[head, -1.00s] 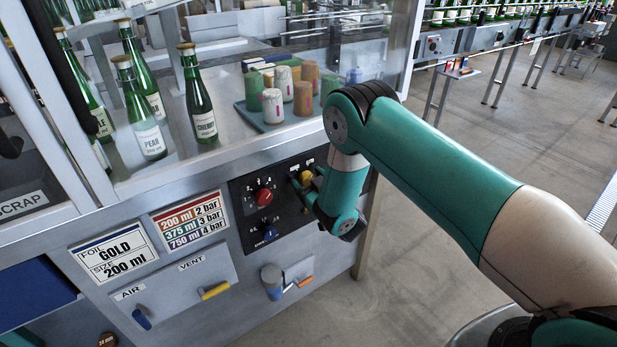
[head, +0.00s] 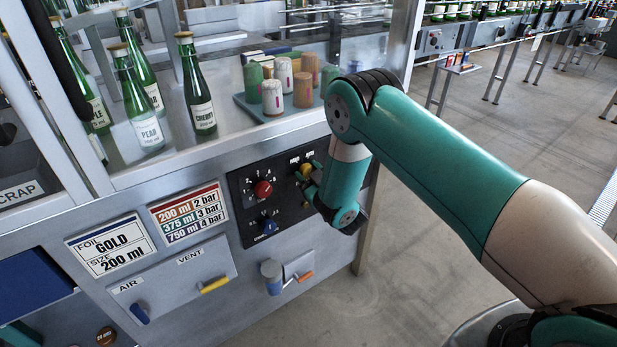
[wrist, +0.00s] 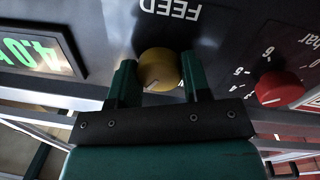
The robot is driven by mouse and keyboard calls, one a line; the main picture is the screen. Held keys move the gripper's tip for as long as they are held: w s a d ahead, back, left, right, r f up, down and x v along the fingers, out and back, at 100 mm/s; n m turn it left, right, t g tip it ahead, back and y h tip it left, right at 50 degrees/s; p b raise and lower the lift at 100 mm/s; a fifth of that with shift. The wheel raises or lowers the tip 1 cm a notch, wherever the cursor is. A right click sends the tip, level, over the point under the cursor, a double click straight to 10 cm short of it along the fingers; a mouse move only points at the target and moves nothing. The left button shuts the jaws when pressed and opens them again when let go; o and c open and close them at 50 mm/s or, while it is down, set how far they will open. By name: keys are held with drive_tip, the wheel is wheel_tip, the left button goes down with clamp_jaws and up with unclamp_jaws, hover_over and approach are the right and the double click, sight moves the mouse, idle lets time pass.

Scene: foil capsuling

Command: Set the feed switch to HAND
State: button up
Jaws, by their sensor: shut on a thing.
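The feed switch is a yellow round knob (wrist: 158,68) on the dark panel, beside the word FEED, which shows upside down in the wrist view. A pale pointer mark shows at the knob's lower left in that view. My gripper (wrist: 158,80) has one finger on each side of the knob and is shut on it. In the head view the yellow knob (head: 306,170) is partly hidden by my gripper (head: 309,176). The words for the switch's positions cannot be read.
A red knob (head: 263,189) and a blue knob (head: 268,225) sit left of the feed switch on the same panel (head: 238,190). A lit green display (wrist: 38,52) is on its other side. Green bottles (head: 198,95) and a tray of capsules (head: 250,108) stand above.

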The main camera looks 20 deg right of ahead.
drive_tip(key=n+y+b, duration=0.1)
drive_tip(key=n+b, duration=0.4)
drive_tip(key=n, duration=0.7)
drive_tip(key=shift+f+n+b, duration=0.1)
drive_tip(key=shift+n+b, duration=0.3)
idle(0.3)
drive_tip(key=o, duration=0.9)
